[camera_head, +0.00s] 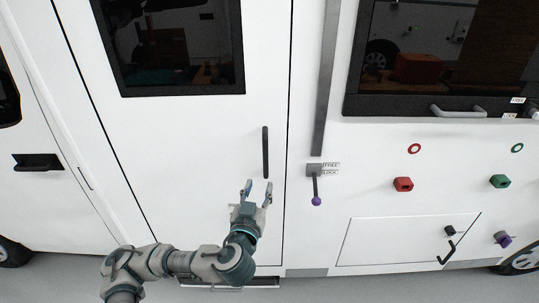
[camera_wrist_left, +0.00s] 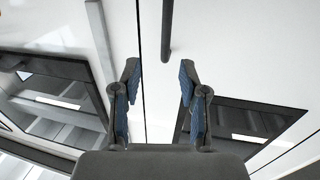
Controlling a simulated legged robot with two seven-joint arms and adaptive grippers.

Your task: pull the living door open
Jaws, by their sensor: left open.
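The living door (camera_head: 185,150) is a tall white panel with a dark window, and it looks closed in the camera_head view. Its handle is a black vertical bar (camera_head: 265,152) near the door's right edge. My left gripper (camera_head: 258,187) is open and empty, just below the lower end of the bar. In the left wrist view my open fingers (camera_wrist_left: 158,78) point toward the bar (camera_wrist_left: 167,30), which shows beyond the fingertips. I cannot tell the exact gap in depth. My right gripper is not in view.
Right of the door, a lever with a purple knob (camera_head: 316,200) hangs down beside FREE and LOCK labels (camera_head: 330,168). Red (camera_head: 403,184) and green (camera_head: 499,181) fittings and a lower hatch (camera_head: 390,242) are farther right. A step (camera_head: 265,282) is below the door. Another black handle (camera_head: 38,161) is at left.

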